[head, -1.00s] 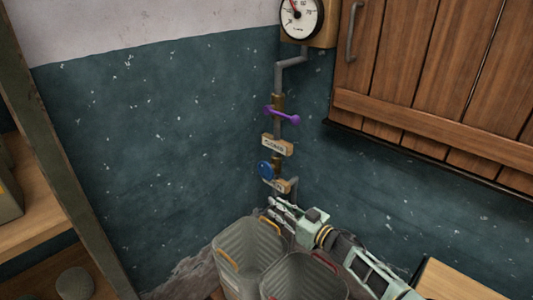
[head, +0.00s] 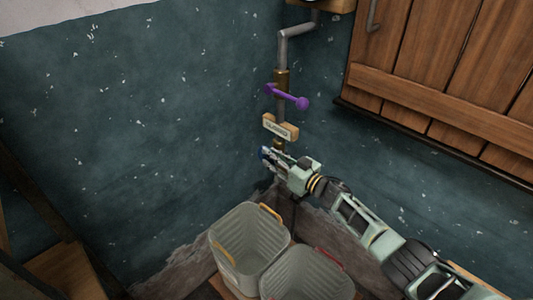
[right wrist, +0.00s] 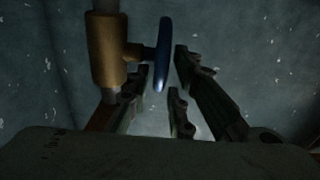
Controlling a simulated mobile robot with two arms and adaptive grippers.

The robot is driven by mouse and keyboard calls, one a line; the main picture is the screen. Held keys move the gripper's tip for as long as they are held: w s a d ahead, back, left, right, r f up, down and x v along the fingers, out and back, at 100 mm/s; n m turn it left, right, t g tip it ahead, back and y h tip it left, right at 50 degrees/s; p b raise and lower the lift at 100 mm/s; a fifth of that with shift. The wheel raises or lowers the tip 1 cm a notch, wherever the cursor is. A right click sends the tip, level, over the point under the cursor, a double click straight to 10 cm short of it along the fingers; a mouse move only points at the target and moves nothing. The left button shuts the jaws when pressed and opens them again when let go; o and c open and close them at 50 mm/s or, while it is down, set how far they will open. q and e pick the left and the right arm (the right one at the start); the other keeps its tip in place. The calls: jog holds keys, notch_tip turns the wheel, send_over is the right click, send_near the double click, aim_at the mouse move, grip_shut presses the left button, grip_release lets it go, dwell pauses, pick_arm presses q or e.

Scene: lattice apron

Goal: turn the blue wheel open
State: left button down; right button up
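The blue wheel (head: 262,153) is on the vertical pipe below the purple lever in the head view, mostly hidden behind my right gripper. In the right wrist view the wheel (right wrist: 163,55) shows nearly edge-on, joined by a short stem to a brass valve body (right wrist: 107,50). My right gripper (head: 272,158) is at the wheel. Its fingers (right wrist: 158,85) are spread, with the wheel's lower part between them and gaps visible; I cannot tell if any finger touches it. My left gripper is in neither view.
A purple lever (head: 287,97) and a labelled wooden tag (head: 280,128) are on the pipe above. Two ribbed bins (head: 247,243) (head: 305,275) stand below. A wooden cabinet (head: 440,75) hangs at the right. The wall left of the pipe is clear.

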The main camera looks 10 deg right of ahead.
jog(key=shift+b+x, duration=0.35)
jog(key=shift+x, duration=0.85)
jog(key=shift+w+a, duration=0.25)
jog(key=shift+w, duration=0.15)
jog(key=shift+c, duration=0.4)
grip_shut()
